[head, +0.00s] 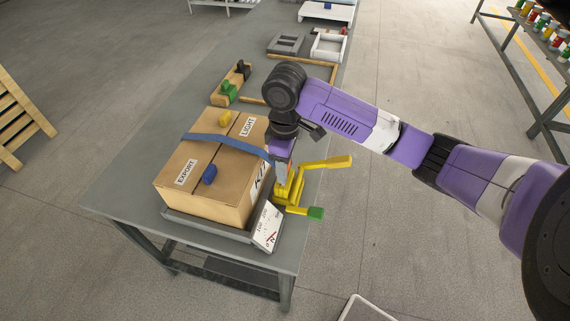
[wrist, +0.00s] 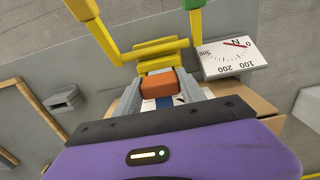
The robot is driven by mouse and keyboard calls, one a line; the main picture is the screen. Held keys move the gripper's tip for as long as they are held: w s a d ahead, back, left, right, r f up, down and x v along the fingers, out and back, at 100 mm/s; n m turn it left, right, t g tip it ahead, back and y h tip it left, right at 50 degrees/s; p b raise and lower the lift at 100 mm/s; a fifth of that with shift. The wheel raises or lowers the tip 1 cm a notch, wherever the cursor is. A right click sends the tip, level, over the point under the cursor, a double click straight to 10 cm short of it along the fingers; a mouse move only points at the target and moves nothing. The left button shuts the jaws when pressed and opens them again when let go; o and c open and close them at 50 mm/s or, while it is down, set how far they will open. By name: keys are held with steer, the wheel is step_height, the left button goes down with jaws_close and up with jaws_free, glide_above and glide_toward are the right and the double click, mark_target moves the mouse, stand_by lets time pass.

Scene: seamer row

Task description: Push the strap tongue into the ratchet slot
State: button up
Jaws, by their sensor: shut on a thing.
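The blue strap (head: 225,142) runs over the top of a cardboard box (head: 185,200) to its right side. In the wrist view, my gripper (wrist: 159,84) is shut on the orange-brown strap tongue (wrist: 158,86), with a bit of blue strap (wrist: 164,100) behind it. The yellow ratchet (wrist: 160,50) lies just beyond the fingertips, and the tongue points at it. I cannot tell whether the tongue's front edge touches or enters the slot. In the head view, my gripper (head: 283,172) hangs beside the box, next to the yellow ratchet (head: 287,192); the tongue is hidden there.
The ratchet's yellow handle (head: 335,162) and green-tipped lever (head: 315,213) stick out right, past the table edge. A force dial (head: 268,226) stands at the box's front right corner. A wooden block with green and black knobs (head: 230,90) lies behind. The table's (head: 135,190) left side is clear.

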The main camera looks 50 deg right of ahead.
steer(key=shift+f+b, duration=0.35)
steer(key=shift+f, duration=0.3)
steer(key=o, duration=1.4)
steer(key=shift+o, duration=0.2)
step_height(320, 180, up, 8)
steer(key=shift+f, duration=0.1)
steer(key=shift+w, duration=0.1)
